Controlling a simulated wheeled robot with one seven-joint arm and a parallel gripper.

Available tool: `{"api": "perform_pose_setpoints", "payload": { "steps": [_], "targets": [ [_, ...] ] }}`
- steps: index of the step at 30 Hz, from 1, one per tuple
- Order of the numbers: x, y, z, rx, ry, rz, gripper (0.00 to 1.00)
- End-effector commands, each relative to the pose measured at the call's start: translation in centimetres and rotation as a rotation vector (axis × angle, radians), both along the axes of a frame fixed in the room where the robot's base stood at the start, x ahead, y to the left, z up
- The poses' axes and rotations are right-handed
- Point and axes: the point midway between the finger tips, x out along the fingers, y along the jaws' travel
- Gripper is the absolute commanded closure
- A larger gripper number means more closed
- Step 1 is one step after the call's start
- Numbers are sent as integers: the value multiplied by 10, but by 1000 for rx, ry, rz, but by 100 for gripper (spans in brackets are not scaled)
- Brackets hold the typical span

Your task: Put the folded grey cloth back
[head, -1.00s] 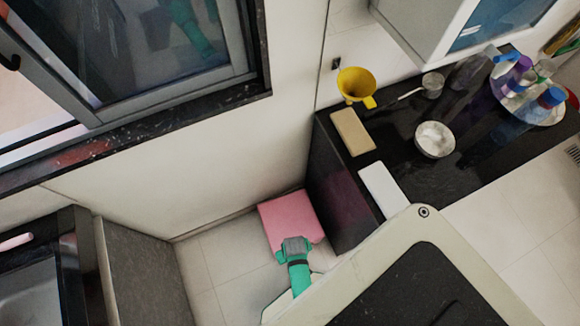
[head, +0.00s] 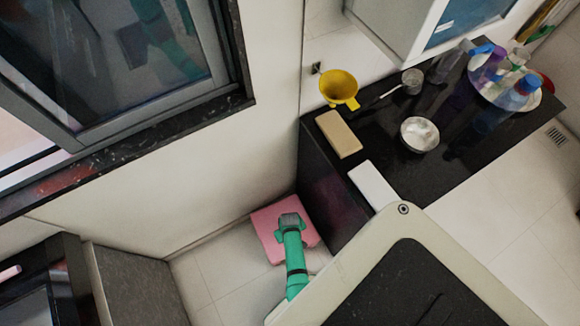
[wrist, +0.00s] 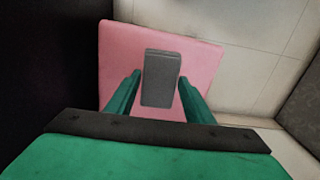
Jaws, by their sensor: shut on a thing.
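The folded grey cloth (head: 290,221) is a small grey block in my gripper (wrist: 160,80). In the wrist view the cloth (wrist: 161,72) sits between the two green fingers, its far end sticking out past the tips. My gripper is shut on it. In both views the cloth shows over a flat-topped pink square thing (head: 264,232) near the floor, beside the dark counter's side. The pink thing also shows in the wrist view (wrist: 120,52). I cannot tell whether the cloth touches the pink surface or is held above it.
The black counter (head: 385,150) at right holds a yellow funnel-like thing (head: 338,86), a tan block (head: 339,134), a white block (head: 374,185), a pale bowl (head: 419,134) and a tray with bottles (head: 530,103). A grey cabinet side (head: 135,285) stands left. Pale floor (head: 205,285) lies between.

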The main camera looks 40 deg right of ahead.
Motion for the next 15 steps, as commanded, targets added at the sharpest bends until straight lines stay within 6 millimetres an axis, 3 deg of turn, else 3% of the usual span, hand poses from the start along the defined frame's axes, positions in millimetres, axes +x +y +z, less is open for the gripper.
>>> {"api": "perform_pose_setpoints", "payload": {
  "steps": [9, 15],
  "targets": [
    [9, -10, -14, -1, -1, -5, 70],
    [9, -10, -35, 0, 2, -3, 70]
  ]
}}
